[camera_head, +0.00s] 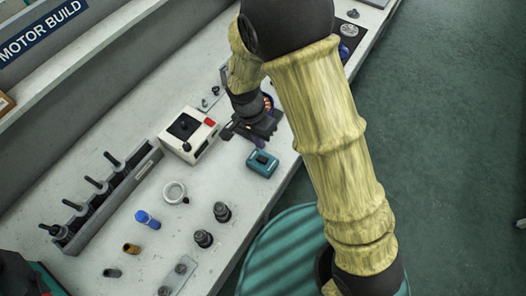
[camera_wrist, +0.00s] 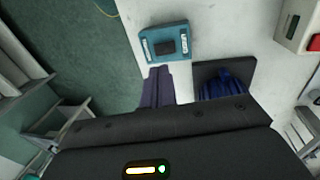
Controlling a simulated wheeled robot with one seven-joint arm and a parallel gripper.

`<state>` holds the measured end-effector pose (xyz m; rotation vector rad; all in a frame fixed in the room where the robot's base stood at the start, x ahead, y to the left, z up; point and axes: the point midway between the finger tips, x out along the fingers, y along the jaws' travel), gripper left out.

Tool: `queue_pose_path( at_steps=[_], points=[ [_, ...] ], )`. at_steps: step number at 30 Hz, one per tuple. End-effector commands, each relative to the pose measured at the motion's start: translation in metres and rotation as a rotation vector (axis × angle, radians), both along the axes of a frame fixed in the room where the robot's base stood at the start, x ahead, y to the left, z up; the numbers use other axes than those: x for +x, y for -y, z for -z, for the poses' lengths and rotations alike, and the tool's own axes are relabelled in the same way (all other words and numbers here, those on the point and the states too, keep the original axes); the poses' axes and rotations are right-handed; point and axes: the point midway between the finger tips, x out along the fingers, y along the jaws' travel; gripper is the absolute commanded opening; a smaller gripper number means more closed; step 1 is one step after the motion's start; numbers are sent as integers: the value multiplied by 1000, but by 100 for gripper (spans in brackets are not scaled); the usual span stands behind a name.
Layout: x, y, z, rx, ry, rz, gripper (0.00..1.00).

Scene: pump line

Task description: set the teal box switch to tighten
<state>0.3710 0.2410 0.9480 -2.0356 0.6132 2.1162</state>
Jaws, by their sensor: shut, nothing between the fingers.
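The teal box (camera_head: 262,163) lies on the pale bench near its front edge, just below the end of my arm in the head view. In the wrist view the teal box (camera_wrist: 178,31) is at the top centre, with a dark square switch (camera_wrist: 165,47) in its middle and a white label strip at each side. The label words are too small to read, and I cannot tell which way the switch is set. My gripper (camera_wrist: 158,70) is shut and empty. Its purple-grey fingers point toward the box's near edge; whether they touch it I cannot tell.
A white box with a red button (camera_head: 190,134) stands left of the teal box. A white ring (camera_head: 174,192), a blue part (camera_head: 147,219) and several dark fittings stand nearby. A grey rack (camera_head: 120,200) holds upright tools. Green floor lies past the bench's front edge.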

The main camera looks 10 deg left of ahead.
Motion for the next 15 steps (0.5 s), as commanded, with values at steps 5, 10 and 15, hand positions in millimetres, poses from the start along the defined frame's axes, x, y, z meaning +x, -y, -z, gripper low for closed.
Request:
queue_pose_path(
  at_steps=[5, 10, 15],
  points=[
    [-3, 7, 31, -4, -4, -1, 0],
    [-5, 10, 53, -2, -2, 0, 0],
    [-5, 12, 65, 0, 0, 0, 0]
  ],
)
